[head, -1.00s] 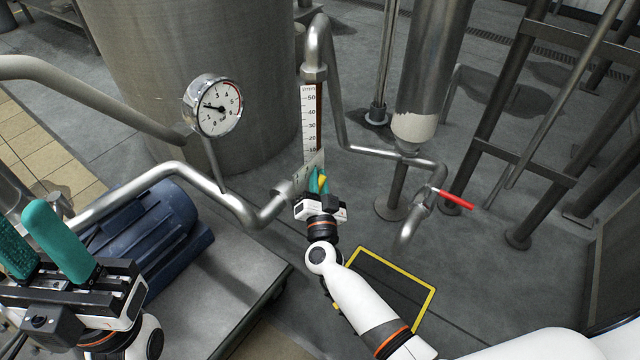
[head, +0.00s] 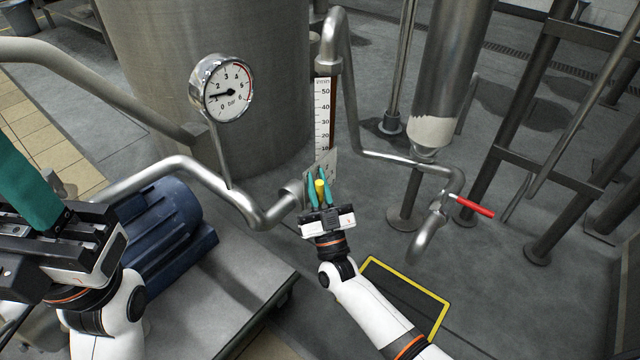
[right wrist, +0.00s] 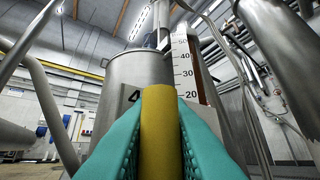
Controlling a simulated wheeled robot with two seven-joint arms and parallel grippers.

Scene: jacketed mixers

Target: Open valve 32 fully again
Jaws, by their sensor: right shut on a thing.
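The yellow handle (head: 320,188) sits at the foot of the upright scale, beside the end of a bent steel pipe (head: 262,212). My right gripper (head: 318,178) is shut on it, with one teal finger on each side. In the right wrist view the yellow handle (right wrist: 160,132) stands upright between the fingers. A small plate (head: 325,161) is just behind the handle; I cannot read a number 32 on it. The valve body is mostly hidden by the gripper. My left gripper (head: 35,190) is at the left edge, away from the valve; only one finger shows clearly.
A round gauge (head: 222,88) stands left of the scale (head: 322,115). A red-handled valve (head: 472,206) is to the right. A blue motor (head: 160,235) lies left, a large steel tank (head: 200,40) behind.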

